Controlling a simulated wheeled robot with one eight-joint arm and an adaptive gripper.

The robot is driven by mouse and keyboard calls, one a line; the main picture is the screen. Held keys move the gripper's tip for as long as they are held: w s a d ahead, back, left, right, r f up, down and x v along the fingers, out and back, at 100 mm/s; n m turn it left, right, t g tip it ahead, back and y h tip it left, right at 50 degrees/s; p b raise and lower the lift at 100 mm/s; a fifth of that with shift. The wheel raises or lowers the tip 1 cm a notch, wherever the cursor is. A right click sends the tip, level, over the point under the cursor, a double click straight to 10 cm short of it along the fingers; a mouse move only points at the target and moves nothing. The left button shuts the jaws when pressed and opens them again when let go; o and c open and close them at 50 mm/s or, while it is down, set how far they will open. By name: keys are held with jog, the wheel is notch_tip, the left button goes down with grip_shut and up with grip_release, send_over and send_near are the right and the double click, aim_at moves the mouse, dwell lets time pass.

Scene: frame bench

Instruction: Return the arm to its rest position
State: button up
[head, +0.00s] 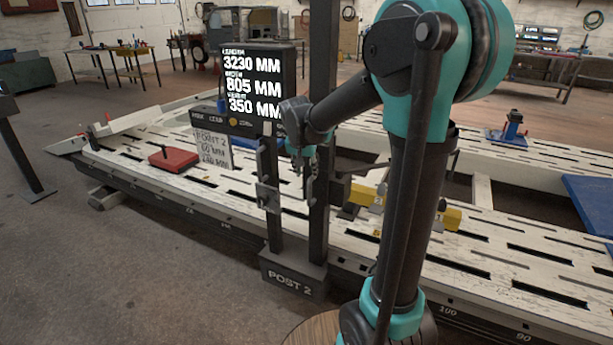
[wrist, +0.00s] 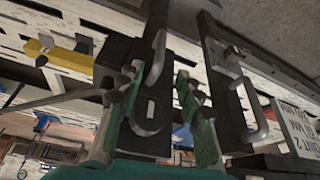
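My arm, teal and black, reaches from the right of the head view to the dark post labelled POST 2 (head: 292,270). My gripper (head: 300,165) is at the post's upper part, below and right of the display (head: 255,85), and is partly hidden by my own arm links. In the wrist view my gripper (wrist: 160,75) has its two teal fingers apart. A dark bar with a metal handle (wrist: 153,60) shows between and beyond the fingers. I see nothing clearly gripped; whether a finger touches the bar I cannot tell.
The slotted white bench (head: 480,265) runs below the arm. A red block (head: 173,159), yellow blocks (head: 362,194) and a blue device (head: 508,130) stand on it. A paper sign (head: 213,150) hangs below the display. Open floor (head: 110,270) lies front left.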

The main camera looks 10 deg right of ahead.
jog(key=s+d+f+n, duration=0.1)
jog(key=s+f, duration=0.3)
jog(key=s, duration=0.4)
jog(key=s+d+f+n+y, duration=0.1)
jog(key=s+d+f+n, duration=0.1)
jog(key=s, duration=0.7)
jog(key=s+d+f+n+y, duration=0.1)
jog(key=s+d+f+n, duration=0.1)
jog(key=s+f, duration=0.4)
jog(key=s+d, duration=0.1)
jog(key=s, duration=0.2)
jog(key=shift+s+f, duration=0.15)
jog(key=shift+f, duration=0.15)
